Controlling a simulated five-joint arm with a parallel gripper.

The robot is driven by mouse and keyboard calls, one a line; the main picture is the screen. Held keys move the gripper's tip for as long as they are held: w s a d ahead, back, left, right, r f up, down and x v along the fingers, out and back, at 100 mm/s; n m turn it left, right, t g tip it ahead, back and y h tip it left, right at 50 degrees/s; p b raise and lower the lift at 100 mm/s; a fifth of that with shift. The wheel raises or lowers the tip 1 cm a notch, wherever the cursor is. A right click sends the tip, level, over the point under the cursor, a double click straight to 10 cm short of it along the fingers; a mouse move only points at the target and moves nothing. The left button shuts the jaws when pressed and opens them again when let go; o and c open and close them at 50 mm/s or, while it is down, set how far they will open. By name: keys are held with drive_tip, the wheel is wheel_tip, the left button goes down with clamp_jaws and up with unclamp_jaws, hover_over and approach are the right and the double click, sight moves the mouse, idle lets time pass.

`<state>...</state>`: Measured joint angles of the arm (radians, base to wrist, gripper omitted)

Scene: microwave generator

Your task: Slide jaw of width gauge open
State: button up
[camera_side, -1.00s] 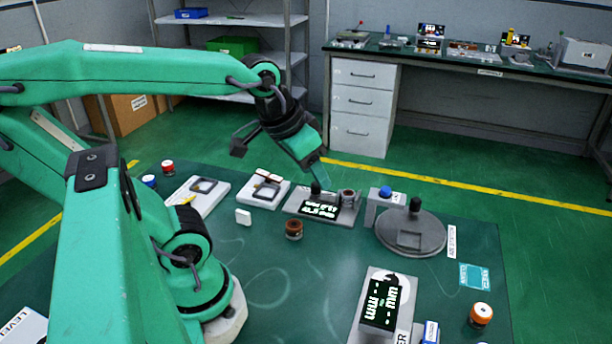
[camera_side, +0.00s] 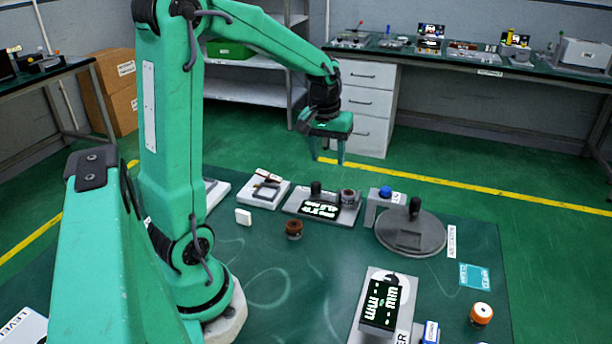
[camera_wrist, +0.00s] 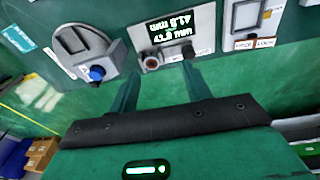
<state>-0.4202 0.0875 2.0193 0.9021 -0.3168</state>
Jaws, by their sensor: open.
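The likely width gauge is a grey plate (camera_side: 294,207) at the back of the mat, with a lit display (camera_side: 320,210), a black knob (camera_side: 316,188) and a brown-topped cylinder (camera_side: 348,197). In the wrist view, the gauge (camera_wrist: 205,30) shows its display upside down, reading about 41.8 mm. The cylinder (camera_wrist: 151,63) and the knob (camera_wrist: 188,50) are along its near edge. My gripper (camera_side: 328,156) is open and empty, raised above and behind the gauge. Its fingers (camera_wrist: 154,70) point toward the gauge, apart from it. The exact jaw faces cannot be made out.
A round grey fixture (camera_side: 412,233) and a block with a blue button (camera_side: 385,192) are right of the gauge. A white-framed device (camera_side: 264,190) is left. A brown spool (camera_side: 294,229) stands in front. A second display device (camera_side: 381,304) is at the front.

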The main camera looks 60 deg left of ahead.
sight(316, 183)
drive_tip(key=a+f+n, duration=0.1)
drive_tip(key=a+f, duration=0.1)
drive_tip(key=w+a+f+n+g, duration=0.1)
drive_tip(key=a+f, duration=0.2)
drive_tip(key=a+f+n, duration=0.1)
drive_tip(key=a+f, duration=0.1)
drive_tip(key=a, duration=0.1)
drive_tip(key=shift+w+a+f+h, duration=0.1)
drive_tip(key=shift+w+f+h, duration=0.1)
drive_tip(key=shift+f+h, duration=0.1)
drive_tip(key=shift+f, duration=3.85)
clamp_jaws()
